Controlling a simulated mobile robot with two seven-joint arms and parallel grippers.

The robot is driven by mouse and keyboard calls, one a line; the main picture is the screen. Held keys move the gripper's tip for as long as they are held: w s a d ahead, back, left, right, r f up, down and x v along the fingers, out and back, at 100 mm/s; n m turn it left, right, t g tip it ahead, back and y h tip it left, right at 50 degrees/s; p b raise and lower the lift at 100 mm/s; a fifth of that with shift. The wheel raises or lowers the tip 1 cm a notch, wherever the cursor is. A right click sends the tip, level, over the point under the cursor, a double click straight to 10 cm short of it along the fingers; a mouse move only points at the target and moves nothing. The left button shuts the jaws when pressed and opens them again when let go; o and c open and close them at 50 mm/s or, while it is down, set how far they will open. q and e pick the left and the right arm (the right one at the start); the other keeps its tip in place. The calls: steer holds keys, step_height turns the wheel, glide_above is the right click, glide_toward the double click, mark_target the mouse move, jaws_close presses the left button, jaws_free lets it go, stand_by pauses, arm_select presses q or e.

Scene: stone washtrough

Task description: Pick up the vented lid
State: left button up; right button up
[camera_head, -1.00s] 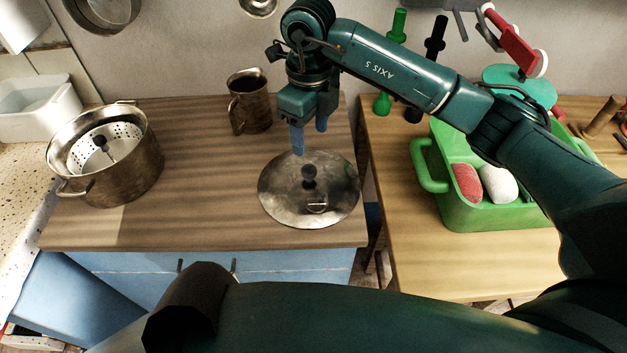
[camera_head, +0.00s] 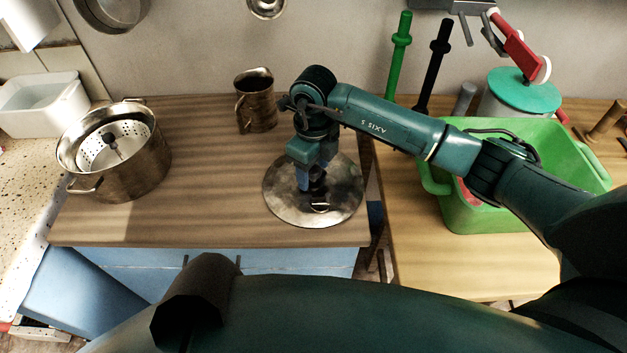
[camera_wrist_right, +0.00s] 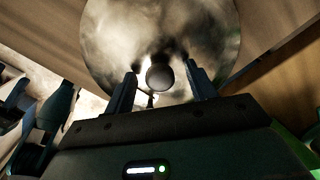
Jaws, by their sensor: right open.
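The vented lid (camera_head: 341,205) is a round, dull metal disc lying flat on the wooden counter near its right end. It has a dark knob in the middle and a small loop in front of the knob. My right gripper (camera_head: 312,186) is open, right over the knob. In the right wrist view the lid (camera_wrist_right: 200,60) fills the upper middle, and its round knob (camera_wrist_right: 159,76) shows between the two fingers of the right gripper (camera_wrist_right: 160,85), apart from both. My left gripper is not in view.
A metal pot (camera_head: 140,175) with a perforated insert stands at the counter's left. A metal jug (camera_head: 258,103) stands at the back. A green basin (camera_head: 500,220) is on the right-hand table, under my right arm. The counter between pot and lid is clear.

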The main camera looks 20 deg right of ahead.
steer(key=shift+c, duration=0.6)
jaws_close()
steer(key=shift+r, duration=0.1)
